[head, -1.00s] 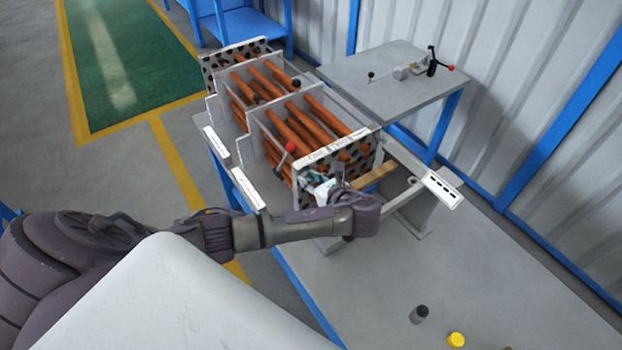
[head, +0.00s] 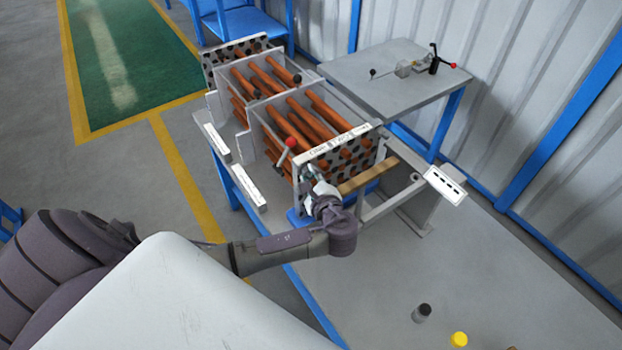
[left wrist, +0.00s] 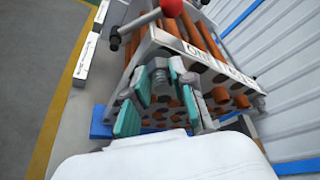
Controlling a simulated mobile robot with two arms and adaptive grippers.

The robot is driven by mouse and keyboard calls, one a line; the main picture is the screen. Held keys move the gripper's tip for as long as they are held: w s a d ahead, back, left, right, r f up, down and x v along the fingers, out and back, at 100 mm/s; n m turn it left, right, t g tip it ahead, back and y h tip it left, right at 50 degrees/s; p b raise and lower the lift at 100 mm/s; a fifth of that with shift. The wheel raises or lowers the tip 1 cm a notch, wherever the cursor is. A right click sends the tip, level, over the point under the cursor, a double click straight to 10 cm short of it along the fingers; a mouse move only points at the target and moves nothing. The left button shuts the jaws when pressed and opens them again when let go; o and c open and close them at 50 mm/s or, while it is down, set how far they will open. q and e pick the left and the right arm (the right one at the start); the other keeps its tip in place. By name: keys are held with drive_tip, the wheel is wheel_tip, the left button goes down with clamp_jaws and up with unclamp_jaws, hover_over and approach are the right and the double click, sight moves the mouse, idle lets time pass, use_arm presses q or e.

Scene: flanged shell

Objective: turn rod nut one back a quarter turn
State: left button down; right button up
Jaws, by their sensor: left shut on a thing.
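The flanged shell unit (head: 380,145) stands on the grey bench, with orange tubes running back from a perforated front plate (head: 335,160). My left gripper (head: 309,182) is at the lower left of this plate. In the left wrist view its teal-padded fingers (left wrist: 160,105) stand on either side of a grey nut-like piece (left wrist: 160,82) near the plate's left edge. The gripper is shut on this piece, which I take as the rod nut; its number is not readable. In the head view the wrist hides the nut. My right gripper is not in view.
A red-knobbed lever (head: 291,144) rises close by the gripper, also in the left wrist view (left wrist: 171,8). A wooden bar (head: 368,177) lies right of the wrist. A dark cylinder (head: 421,313) and yellow cap (head: 459,339) stand on the front bench, otherwise mostly clear.

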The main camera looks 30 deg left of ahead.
use_arm(q)
drive_tip(key=n+t+b, duration=0.1)
drive_tip(key=n+b, duration=0.1)
drive_tip(key=b, duration=0.1)
drive_tip(key=n+t+b, duration=0.1)
drive_tip(key=n+b, duration=0.1)
drive_tip(key=b, duration=0.2)
drive_tip(key=shift+s+a+f+n+y, duration=0.1)
drive_tip(key=shift+f+n+y, duration=0.2)
drive_tip(key=shift+f+n, duration=0.1)
drive_tip(key=shift+r+n+t+b, duration=0.25)
drive_tip(key=shift+n+t+b, duration=0.45)
drive_tip(key=shift+b, duration=0.55)
drive_tip(key=shift+r, duration=0.1)
drive_tip(key=c, duration=1.2)
unclamp_jaws()
drive_tip(key=shift+o, duration=1.2)
drive_tip(key=shift+a, duration=0.1)
